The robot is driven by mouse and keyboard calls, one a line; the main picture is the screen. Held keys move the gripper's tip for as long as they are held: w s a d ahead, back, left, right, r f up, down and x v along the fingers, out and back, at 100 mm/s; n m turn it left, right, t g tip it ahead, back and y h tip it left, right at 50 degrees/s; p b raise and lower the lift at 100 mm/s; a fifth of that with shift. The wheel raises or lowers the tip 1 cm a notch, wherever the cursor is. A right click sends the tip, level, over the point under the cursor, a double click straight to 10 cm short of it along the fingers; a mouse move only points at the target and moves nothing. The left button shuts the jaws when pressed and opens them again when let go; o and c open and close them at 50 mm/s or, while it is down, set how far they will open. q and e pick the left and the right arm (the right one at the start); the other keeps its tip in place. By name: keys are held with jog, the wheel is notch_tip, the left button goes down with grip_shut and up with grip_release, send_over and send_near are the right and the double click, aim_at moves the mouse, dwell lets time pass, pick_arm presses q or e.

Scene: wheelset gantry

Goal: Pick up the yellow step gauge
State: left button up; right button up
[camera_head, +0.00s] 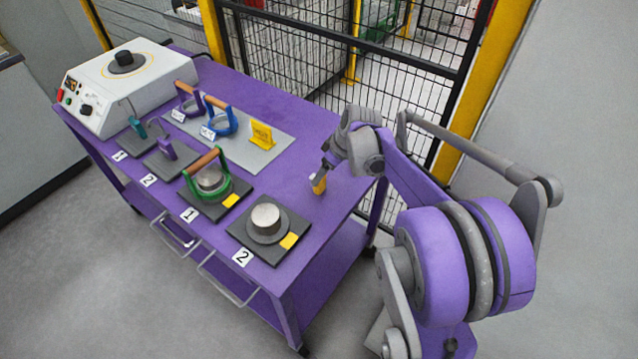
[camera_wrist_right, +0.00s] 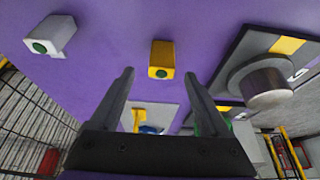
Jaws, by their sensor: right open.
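The yellow step gauge (camera_head: 262,135), a stepped upright piece with dark lettering, stands on the grey plate on the purple cart. In the right wrist view it shows small (camera_wrist_right: 139,115), far off between the fingers. My right gripper (camera_head: 325,165) is over the cart's right end, to the right of the gauge and apart from it. In the right wrist view its fingers (camera_wrist_right: 160,75) are spread with nothing between them. A small yellow block with a green round mark (camera_wrist_right: 162,58) is near the fingertips; it also shows in the head view (camera_head: 319,186). My left gripper is out of view.
A white block with a green mark (camera_wrist_right: 50,36) stands near the right gripper. The grey plate (camera_head: 255,160) also holds blue and purple handled gauges. A green handled gauge (camera_head: 205,185) and a metal cylinder (camera_head: 266,218) stand at the front. Black mesh fencing is behind.

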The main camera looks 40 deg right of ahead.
jog(key=x, duration=0.4)
jog(key=shift+w+a+f, duration=0.15)
jog(key=shift+c, duration=0.3)
grip_shut()
